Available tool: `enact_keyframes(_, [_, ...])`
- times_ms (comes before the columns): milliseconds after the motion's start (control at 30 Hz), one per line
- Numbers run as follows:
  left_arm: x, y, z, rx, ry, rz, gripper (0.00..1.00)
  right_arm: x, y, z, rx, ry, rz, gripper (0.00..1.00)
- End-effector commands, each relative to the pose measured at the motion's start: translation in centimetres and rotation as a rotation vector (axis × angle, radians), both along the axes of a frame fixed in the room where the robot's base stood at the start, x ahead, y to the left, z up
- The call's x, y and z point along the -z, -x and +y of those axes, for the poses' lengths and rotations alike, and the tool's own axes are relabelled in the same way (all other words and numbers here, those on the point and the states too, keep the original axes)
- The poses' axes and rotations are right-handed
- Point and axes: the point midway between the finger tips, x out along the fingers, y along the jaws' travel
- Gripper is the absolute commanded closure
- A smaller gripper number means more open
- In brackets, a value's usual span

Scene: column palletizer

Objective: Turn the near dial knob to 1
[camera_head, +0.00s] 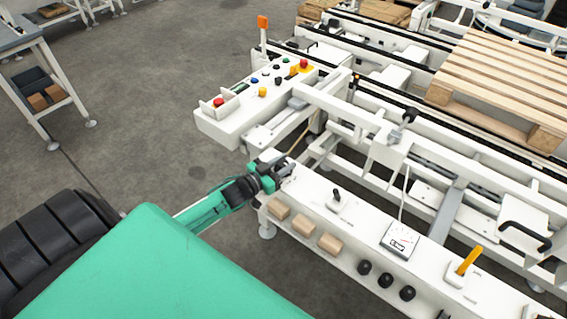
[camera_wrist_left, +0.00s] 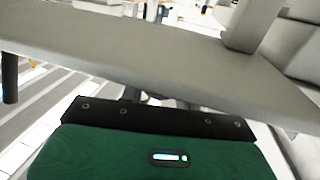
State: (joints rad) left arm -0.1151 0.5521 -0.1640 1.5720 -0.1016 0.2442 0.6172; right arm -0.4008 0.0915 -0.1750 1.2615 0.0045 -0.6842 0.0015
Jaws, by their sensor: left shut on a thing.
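My left gripper (camera_head: 284,169) is at the left end of the long white beam (camera_head: 310,199), its jaws low at the beam top. It is shut on what appears to be the near dial knob, which the jaws hide; its pointer and numbers cannot be read. In the left wrist view, my gripper's green and black body fills the bottom, and a grey-white bar crosses in front; the fingertips and the knob do not show there. My right gripper is not in view.
Along the beam are a black-handled switch (camera_head: 336,199), a white meter box (camera_head: 400,239) and a yellow handle (camera_head: 469,260). Several black knobs (camera_head: 385,280) and brown blocks (camera_head: 304,228) are below. A button console (camera_head: 255,97) stands behind; a wooden pallet (camera_head: 500,80) is at right.

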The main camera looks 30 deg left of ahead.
Motion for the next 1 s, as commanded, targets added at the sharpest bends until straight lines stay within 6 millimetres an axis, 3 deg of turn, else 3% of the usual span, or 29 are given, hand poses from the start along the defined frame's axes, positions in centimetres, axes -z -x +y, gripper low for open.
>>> enact_keyframes(33, [-0.2, -0.1, 0.0, 0.0, 0.0, -0.004, 0.91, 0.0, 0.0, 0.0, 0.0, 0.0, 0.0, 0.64])
enact_keyframes(67, [-0.2, -0.1, 0.0, 0.0, 0.0, -0.004, 0.64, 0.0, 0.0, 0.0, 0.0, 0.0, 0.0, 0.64])
enact_keyframes(167, [-0.2, -0.1, 0.0, 0.001, 0.0, -0.003, 0.46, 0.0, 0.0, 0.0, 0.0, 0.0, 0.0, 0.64])
enact_keyframes(567, [0.1, 0.6, 0.2, 0.001, 0.0, 0.001, 0.46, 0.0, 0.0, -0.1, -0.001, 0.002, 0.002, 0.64])
enact_keyframes(1000, [0.1, 7.2, 2.1, 0.001, 0.0, 0.001, 0.46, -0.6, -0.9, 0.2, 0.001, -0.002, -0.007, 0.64])
